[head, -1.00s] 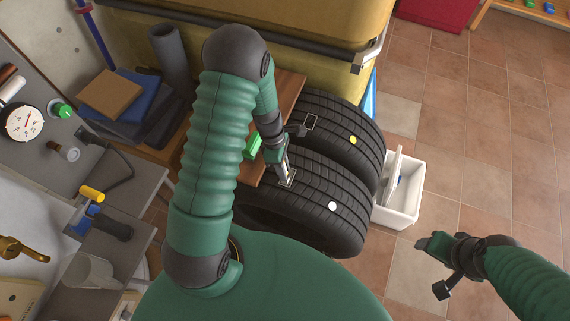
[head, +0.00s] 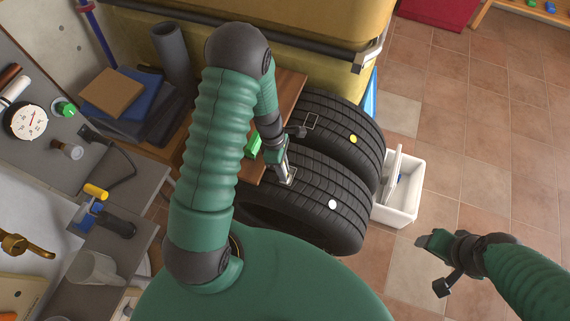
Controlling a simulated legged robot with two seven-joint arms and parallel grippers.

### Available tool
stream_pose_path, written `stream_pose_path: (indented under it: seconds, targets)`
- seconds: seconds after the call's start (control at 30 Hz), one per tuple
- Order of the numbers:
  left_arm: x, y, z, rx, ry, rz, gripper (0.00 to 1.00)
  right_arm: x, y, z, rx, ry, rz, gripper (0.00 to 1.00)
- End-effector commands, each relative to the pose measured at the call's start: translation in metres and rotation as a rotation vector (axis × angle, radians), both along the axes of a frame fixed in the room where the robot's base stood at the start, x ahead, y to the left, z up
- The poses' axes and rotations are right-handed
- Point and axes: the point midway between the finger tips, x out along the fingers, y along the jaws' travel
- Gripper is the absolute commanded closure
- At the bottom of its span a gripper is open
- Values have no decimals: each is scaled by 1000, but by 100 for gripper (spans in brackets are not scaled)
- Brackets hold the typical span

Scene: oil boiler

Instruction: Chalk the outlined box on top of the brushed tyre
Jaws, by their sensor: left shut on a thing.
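Two black tyres lie side by side. The near tyre (head: 320,217) has a white dot, and the far tyre (head: 345,117) has a yellow dot. I cannot tell which is brushed. Each has a thin pale outlined box on its tread: the near box (head: 291,178) and the far box (head: 311,121). My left gripper (head: 280,157) is over the near tyre, shut on a pale stick, likely the chalk (head: 285,174). Its tip is at the near box, partly covering it; I cannot tell whether it touches. My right gripper (head: 437,265) is open and empty above the floor at right.
A wooden board (head: 290,88) with a green object (head: 253,145) is beside the tyres. A white bin (head: 407,200) stands right of them. A yellow tank (head: 310,65) is behind. A cluttered grey bench (head: 145,190) is at left.

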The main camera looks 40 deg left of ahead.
Motion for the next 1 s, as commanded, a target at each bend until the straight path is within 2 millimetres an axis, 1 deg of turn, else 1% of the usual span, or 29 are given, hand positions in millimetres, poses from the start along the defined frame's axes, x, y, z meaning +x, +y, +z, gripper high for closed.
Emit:
stream_pose_path:
  seconds: [0.3,0.4,0.47,0.7,0.9,1.0]
  targets:
    - [20,5,-1,0,0,0,100,0,0,4,0,0,0,38]
    - [24,6,-1,0,-1,0,100,0,0,4,0,0,0,38]
    - [23,5,-1,-1,0,0,100,0,0,4,0,0,0,38]
    - [11,2,-3,-1,3,-1,100,0,0,7,0,0,0,38]
    - [11,2,-4,-1,3,-1,100,0,0,7,0,0,0,38]
    - [15,3,-4,-1,2,-2,100,0,0,7,0,0,0,38]
